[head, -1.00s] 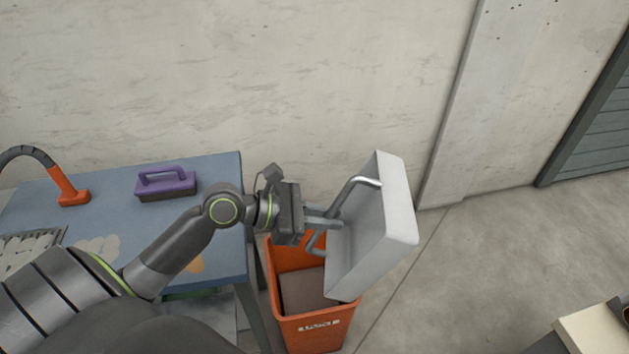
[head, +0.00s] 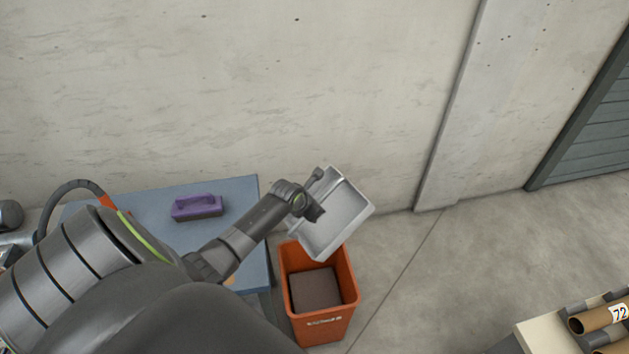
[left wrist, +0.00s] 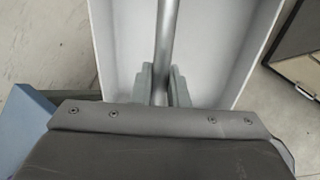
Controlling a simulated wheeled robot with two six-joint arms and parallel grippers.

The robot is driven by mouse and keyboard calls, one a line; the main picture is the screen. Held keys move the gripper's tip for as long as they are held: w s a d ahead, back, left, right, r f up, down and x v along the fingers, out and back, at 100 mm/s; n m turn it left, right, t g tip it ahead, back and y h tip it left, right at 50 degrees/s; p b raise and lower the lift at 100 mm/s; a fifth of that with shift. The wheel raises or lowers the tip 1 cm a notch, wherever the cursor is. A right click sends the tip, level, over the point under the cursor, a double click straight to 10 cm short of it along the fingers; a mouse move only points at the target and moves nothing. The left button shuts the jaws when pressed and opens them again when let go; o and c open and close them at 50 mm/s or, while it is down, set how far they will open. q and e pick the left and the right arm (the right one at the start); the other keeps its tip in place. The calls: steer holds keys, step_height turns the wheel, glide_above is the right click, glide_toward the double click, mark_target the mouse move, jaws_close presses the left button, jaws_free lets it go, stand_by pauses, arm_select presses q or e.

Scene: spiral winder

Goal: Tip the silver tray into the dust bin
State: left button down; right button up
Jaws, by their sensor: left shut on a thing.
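The silver tray (head: 344,213) is held tilted above the back of the orange dust bin (head: 323,333), with its open inside showing toward me. My left gripper (head: 318,211) is shut on the tray's handle bar. In the left wrist view the fingers (left wrist: 165,88) close around the grey bar (left wrist: 166,35), with the pale tray inside (left wrist: 208,40) behind it; the part I see looks empty. The bin stands upright on the floor, and a dark brown surface (head: 316,289) shows inside it. My right gripper is not in view.
A concrete wall (head: 230,80) is behind. Cardboard tubes (head: 597,320) lie at the lower right. The floor right of the bin is clear.

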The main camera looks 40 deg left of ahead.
mark_target(333, 187)
arm_select(q)
steer(key=shift+w+r+g, duration=0.1)
steer(key=shift+w+g, duration=0.2)
steer(key=shift+w+d+r+g, duration=0.2)
steer(key=shift+w+r+g, duration=0.1)
steer(key=shift+w+g, duration=0.25)
steer(key=shift+w+d+r+g+y, duration=0.15)
steer(key=shift+w+r+g+y, duration=0.05)
steer(key=shift+w+g, duration=0.25)
steer(key=shift+w+d+r+g+y, duration=0.1)
steer(key=shift+w+r+g+y, duration=0.1)
steer(key=shift+w+g, duration=0.2)
steer(key=g+b, duration=0.1)
steer(key=w+g+b, duration=0.1)
steer(key=b, duration=0.1)
steer(key=shift+w+d+r+y, duration=0.1)
steer(key=shift+w+d+y, duration=0.2)
steer(key=shift+y, duration=0.1)
steer(key=shift+w+r+m+g+b, duration=0.2)
steer(key=shift+w+m+g+b, duration=0.15)
steer(key=shift+b, duration=0.3)
steer(key=shift+w+d+r+g, duration=0.1)
steer(key=shift+r+g, duration=0.15)
